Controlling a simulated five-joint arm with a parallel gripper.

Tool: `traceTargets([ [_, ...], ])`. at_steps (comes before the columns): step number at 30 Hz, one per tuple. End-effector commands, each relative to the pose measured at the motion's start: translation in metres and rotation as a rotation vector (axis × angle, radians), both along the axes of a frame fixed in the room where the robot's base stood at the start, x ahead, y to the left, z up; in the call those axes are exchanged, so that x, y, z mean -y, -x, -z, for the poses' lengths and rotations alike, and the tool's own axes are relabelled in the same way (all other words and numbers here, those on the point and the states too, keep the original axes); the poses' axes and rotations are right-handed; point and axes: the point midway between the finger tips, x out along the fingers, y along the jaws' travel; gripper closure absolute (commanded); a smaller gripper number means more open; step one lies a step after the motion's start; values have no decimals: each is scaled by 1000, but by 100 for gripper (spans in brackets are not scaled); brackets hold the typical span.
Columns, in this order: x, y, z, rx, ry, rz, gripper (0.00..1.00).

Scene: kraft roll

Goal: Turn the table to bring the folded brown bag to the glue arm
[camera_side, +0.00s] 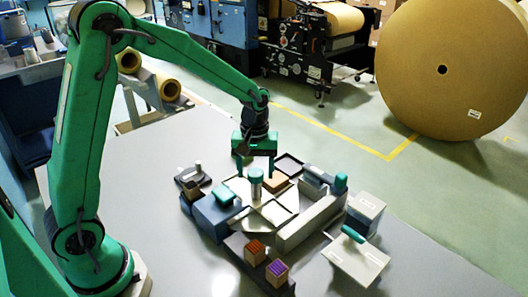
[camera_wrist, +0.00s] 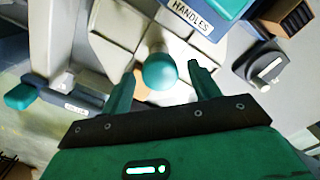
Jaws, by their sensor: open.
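The turntable (camera_side: 272,213) is a light, sectioned disc in the middle of the station. A post with a teal knob (camera_side: 256,172) rises from its centre; the knob also shows in the wrist view (camera_wrist: 159,72). A flat tan piece (camera_side: 278,184), which looks like the folded brown bag, lies behind the post to the right. In the wrist view a tan patch (camera_wrist: 174,97) shows partly behind the knob. My gripper (camera_side: 255,175) is open above the table, with one finger on each side of the knob. In the wrist view gaps show between fingers and knob. I cannot tell which part is the glue arm.
A blue box labelled HANDLES (camera_wrist: 190,17) and a lever switch (camera_wrist: 266,71) stand close by. A long pale wall (camera_side: 311,222) borders the table's right side. Orange-topped (camera_side: 254,252) and purple-topped (camera_side: 277,272) boxes stand in front. A teal-handled plate (camera_side: 356,262) lies right.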

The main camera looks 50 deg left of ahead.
Motion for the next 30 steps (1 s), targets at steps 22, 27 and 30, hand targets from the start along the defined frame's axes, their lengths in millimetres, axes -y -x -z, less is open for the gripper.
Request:
traceTargets([
  [22, 0, 0, -1, 1, 0, 20, 100],
  [27, 0, 0, -1, 1, 0, 59, 100],
  [30, 0, 0, -1, 1, 0, 92, 100],
])
